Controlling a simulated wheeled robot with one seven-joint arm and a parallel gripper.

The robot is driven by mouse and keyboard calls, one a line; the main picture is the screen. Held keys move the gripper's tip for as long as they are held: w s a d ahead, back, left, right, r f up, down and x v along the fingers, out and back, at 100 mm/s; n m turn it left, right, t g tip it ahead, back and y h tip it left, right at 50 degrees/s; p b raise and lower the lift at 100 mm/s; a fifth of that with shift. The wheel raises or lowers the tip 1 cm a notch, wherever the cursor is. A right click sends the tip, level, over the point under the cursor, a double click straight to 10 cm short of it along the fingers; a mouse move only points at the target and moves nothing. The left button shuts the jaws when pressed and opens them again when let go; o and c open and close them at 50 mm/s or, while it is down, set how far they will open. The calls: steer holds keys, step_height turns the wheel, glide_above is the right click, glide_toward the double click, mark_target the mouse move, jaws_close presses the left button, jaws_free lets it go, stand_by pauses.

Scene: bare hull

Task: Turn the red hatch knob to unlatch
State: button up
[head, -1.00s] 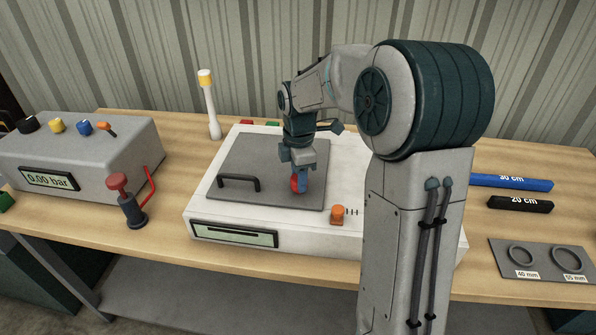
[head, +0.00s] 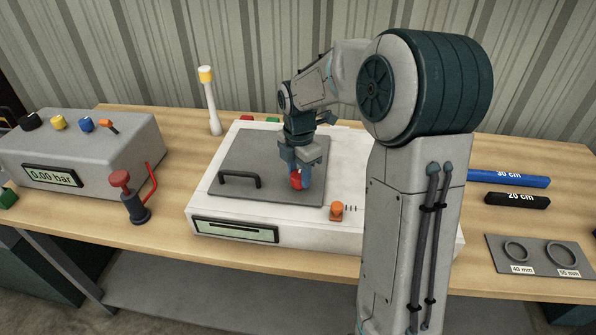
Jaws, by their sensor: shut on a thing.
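The red hatch knob (head: 296,181) stands on the dark grey hatch plate (head: 258,172), near its right front part. The plate lies on top of a white box (head: 345,166) on the bench and has a black handle (head: 239,178) at its front left. My gripper (head: 301,183) points down from above and is shut on the red knob. A blue-grey finger shows to the right of the knob and partly hides it. The far side of the grip is hidden.
A grey box with a gauge (head: 52,176) and a red-topped pump (head: 126,192) stand at the left. A yellow-topped post (head: 209,100) stands behind. Blue (head: 508,179) and black (head: 517,200) bars lie right.

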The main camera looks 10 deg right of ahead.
mark_target(299, 174)
steer(key=o, duration=1)
steer(key=shift+w, duration=0.1)
steer(key=shift+r, duration=0.1)
step_height(299, 174, up, 14)
steer(key=shift+f+b, duration=0.2)
steer(key=shift+b, duration=0.25)
steer(key=s+f+m+t, duration=0.1)
steer(key=s+f+m, duration=0.1)
steer(key=s+m, duration=0.5)
steer(key=s+f+m+t, duration=0.1)
steer(key=s+f+m, duration=0.2)
steer(key=s+m, duration=0.5)
steer(key=s+f+m+t, duration=0.1)
steer(key=s+f+m, duration=0.1)
steer(key=s+m, duration=0.5)
steer(key=shift+s+a+f+m, duration=0.15)
steer(key=shift+s+m, duration=0.15)
steer(key=shift+s, duration=0.35)
